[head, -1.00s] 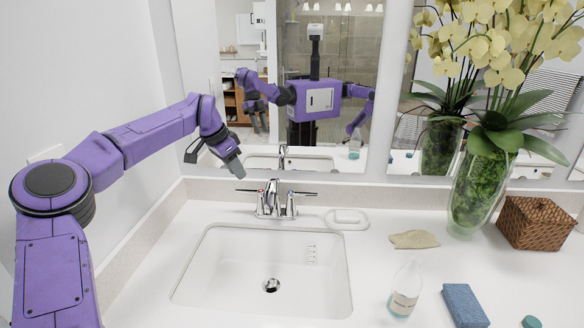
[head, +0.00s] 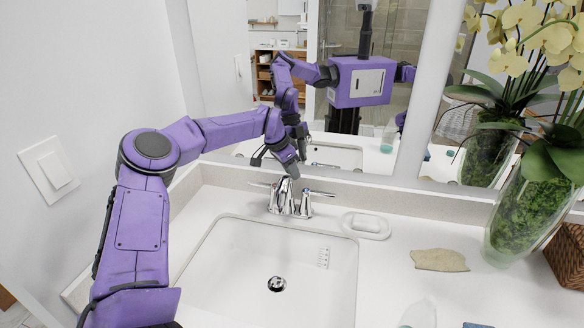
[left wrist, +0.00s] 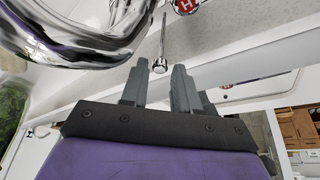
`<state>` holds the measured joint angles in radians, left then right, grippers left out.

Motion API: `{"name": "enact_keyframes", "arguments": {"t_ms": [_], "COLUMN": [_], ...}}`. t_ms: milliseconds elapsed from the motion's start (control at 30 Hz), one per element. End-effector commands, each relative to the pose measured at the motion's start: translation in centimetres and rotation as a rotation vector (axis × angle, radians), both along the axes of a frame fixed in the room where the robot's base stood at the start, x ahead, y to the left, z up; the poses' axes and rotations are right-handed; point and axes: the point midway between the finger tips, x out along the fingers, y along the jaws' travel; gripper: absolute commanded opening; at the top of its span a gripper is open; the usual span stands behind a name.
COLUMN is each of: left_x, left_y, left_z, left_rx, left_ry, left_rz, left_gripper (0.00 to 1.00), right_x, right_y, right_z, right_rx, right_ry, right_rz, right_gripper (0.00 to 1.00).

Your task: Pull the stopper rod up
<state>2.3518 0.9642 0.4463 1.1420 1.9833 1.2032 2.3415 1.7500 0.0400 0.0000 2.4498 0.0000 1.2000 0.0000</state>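The chrome faucet (head: 283,198) stands behind the sink; its shiny body also fills the upper left of the left wrist view (left wrist: 70,35). The stopper rod (left wrist: 163,38) is thin and chrome with a round knob (left wrist: 160,65). In the left wrist view the knob appears in the gap between my left gripper's fingertips (left wrist: 160,74); I see no clear contact. The fingers are apart. In the head view my left gripper (head: 290,170) points down just behind the faucet top, and I cannot make out the rod there. My right gripper is not directly in view.
A red-marked faucet handle (left wrist: 184,4) is close to the rod. The mirror (head: 400,150) rises behind the counter. The sink basin (head: 230,270) is empty.

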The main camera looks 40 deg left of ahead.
Motion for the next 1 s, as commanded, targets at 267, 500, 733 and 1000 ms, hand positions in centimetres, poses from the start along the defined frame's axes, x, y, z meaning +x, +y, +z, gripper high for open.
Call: {"name": "enact_keyframes", "arguments": {"t_ms": [267,500,733,1000], "left_x": [0.2,0.2,0.3,0.2], "left_y": [0.0,0.0,0.0,0.1], "left_z": [-0.8,-0.8,0.4,2.3], "left_rx": [-0.001,0.0,0.001,0.0], "left_ry": [-0.002,-0.002,-0.003,-0.004], "left_rz": [0.003,0.002,0.002,0.002], "left_gripper": [0.3,0.0,0.0,0.0], "right_x": [0.0,0.0,0.0,0.0], "right_y": [0.0,0.0,0.0,0.0], "right_z": [0.2,0.2,-0.1,-0.3], "right_rx": [0.0,0.0,0.0,0.0], "right_ry": [0.0,0.0,0.0,0.0], "right_rz": [0.0,0.0,0.0,0.0], "right_gripper": [0.43,0.43,0.43,0.43]}}
